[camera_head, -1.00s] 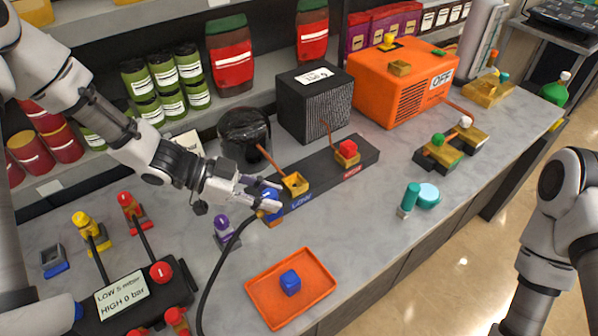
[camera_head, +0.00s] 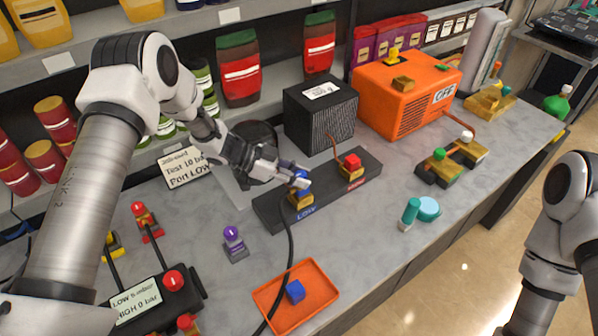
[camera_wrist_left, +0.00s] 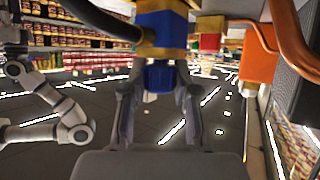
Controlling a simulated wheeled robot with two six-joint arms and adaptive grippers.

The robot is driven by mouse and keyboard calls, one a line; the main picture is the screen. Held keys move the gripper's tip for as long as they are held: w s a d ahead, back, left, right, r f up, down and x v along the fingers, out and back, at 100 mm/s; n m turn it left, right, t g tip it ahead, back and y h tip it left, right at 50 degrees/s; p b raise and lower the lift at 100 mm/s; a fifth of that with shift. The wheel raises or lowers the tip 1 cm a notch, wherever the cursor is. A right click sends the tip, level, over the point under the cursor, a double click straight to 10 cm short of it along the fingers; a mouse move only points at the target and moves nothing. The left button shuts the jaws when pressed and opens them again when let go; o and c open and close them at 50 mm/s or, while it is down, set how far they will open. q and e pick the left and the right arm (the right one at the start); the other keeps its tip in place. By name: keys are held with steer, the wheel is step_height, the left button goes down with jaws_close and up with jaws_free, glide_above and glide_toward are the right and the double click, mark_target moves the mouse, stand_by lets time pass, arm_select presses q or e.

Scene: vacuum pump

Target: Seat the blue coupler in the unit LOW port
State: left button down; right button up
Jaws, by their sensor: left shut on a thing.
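My left gripper (camera_head: 293,177) is shut on the blue coupler (camera_head: 303,185) with a dark hose hanging from it. The coupler is at the brass LOW port (camera_head: 301,201) on the dark manifold block, upright and directly over it. I cannot tell whether it is fully seated. In the left wrist view the blue coupler (camera_wrist_left: 160,76) is between the two fingers, with a gold band and more blue beyond it. My right arm shows at the right edge of the head view, its gripper out of frame.
A red-capped HIGH port (camera_head: 352,162) is right of the LOW port on the manifold (camera_head: 270,213). An orange tray (camera_head: 262,297) holds a blue block (camera_head: 295,291). A purple coupler (camera_head: 233,240) stands at left. The orange pump (camera_head: 405,95) reads OFF.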

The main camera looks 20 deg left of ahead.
arm_select(q)
steer(key=c, duration=0.9)
jaws_free()
steer(key=shift+f, duration=0.1)
steer(key=shift+o, duration=0.2)
steer(key=shift+r, duration=0.2)
steer(key=b+v, duration=0.1)
steer(key=v, duration=1.1)
steer(key=shift+f, duration=0.1)
steer(key=shift+s, duration=0.1)
